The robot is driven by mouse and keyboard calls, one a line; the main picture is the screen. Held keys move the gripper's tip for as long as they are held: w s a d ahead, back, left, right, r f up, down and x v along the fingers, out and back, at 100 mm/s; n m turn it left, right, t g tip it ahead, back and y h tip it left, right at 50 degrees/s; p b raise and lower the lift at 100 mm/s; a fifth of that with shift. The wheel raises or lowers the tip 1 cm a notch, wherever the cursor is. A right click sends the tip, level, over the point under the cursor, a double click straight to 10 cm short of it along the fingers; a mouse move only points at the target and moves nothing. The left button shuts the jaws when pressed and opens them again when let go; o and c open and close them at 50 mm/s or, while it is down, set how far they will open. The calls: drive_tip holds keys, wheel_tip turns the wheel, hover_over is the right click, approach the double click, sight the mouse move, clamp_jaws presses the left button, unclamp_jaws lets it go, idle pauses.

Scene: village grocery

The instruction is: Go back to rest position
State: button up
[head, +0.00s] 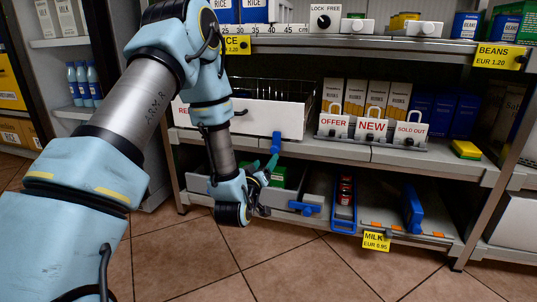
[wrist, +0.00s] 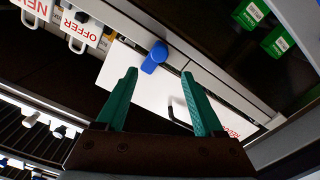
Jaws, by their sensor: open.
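My gripper (head: 270,168) is low in front of the shelf unit, below the blue handle of a white drawer (head: 250,117). In the wrist view, the two green fingers of my gripper (wrist: 158,76) stand wide apart with nothing between them. The white drawer front (wrist: 135,75) with its blue handle (wrist: 155,56) shows beyond the fingertips. I cannot tell the exact gap between fingers and handle. My arm crosses the left of the head view and hides part of the shelves and the drawer's label.
OFFER, NEW and SOLD OUT tags (head: 371,129) stand on the middle shelf. The lower shelf holds a blue tray with red cans (head: 345,190), a grey bin with a blue handle (head: 305,208) and a blue divider (head: 412,208). The tiled floor (head: 300,270) in front is clear.

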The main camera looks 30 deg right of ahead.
drive_tip(key=shift+s+a, duration=0.25)
drive_tip(key=shift+a, duration=0.05)
drive_tip(key=w+a+r+g+y+p, duration=0.2)
drive_tip(key=a+r+y+p, duration=0.15)
drive_tip(key=a, duration=0.55)
drive_tip(key=w+a+r+g+y+p, duration=0.2)
drive_tip(key=a+y, duration=0.2)
drive_tip(key=a, duration=0.5)
drive_tip(key=s+a+r+n+g+y+p, duration=0.15)
drive_tip(key=s+a+r+g, duration=0.25)
drive_tip(key=s+a, duration=0.5)
drive_tip(key=s+a+r+g+y+p, duration=0.35)
drive_tip(key=s+a, duration=0.35)
drive_tip(key=a, duration=0.3)
wheel_tip(320, 180, up, 38)
drive_tip(key=p, duration=3.7)
drive_tip(key=shift+a+r, duration=0.15)
drive_tip(key=shift+r, duration=0.05)
drive_tip(key=shift+s+h, duration=0.1)
drive_tip(key=shift+h, duration=0.15)
